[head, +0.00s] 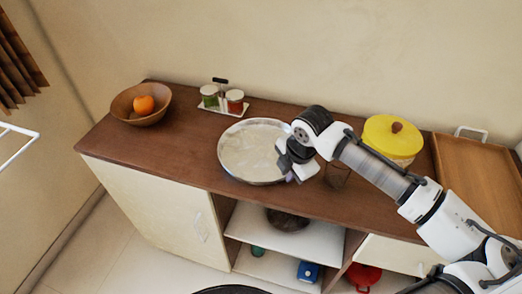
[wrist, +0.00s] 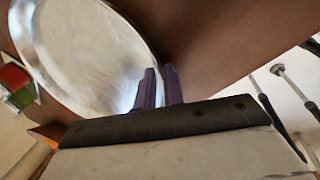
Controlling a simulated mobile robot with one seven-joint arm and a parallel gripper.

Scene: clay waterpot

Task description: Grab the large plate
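The large plate (head: 248,152) is a round silvery metal dish on the brown counter, near its front edge. It also shows in the wrist view (wrist: 85,50), filling the upper left. My gripper (head: 288,177) is at the plate's right front rim. In the wrist view my gripper's two purple fingers (wrist: 160,88) stand close together with a narrow gap, and the plate's rim runs into that gap. One finger is over the plate's side and the other is outside the rim. The exact contact is hidden. I cannot tell whether the plate is lifted.
A wooden bowl (head: 128,108) with an orange (head: 144,104) stands at the left. A jar rack (head: 222,108) is behind the plate. A dark glass (head: 337,175), yellow-lidded pot (head: 392,140) and wooden tray (head: 478,180) are to the right. Open shelves (head: 285,245) lie below.

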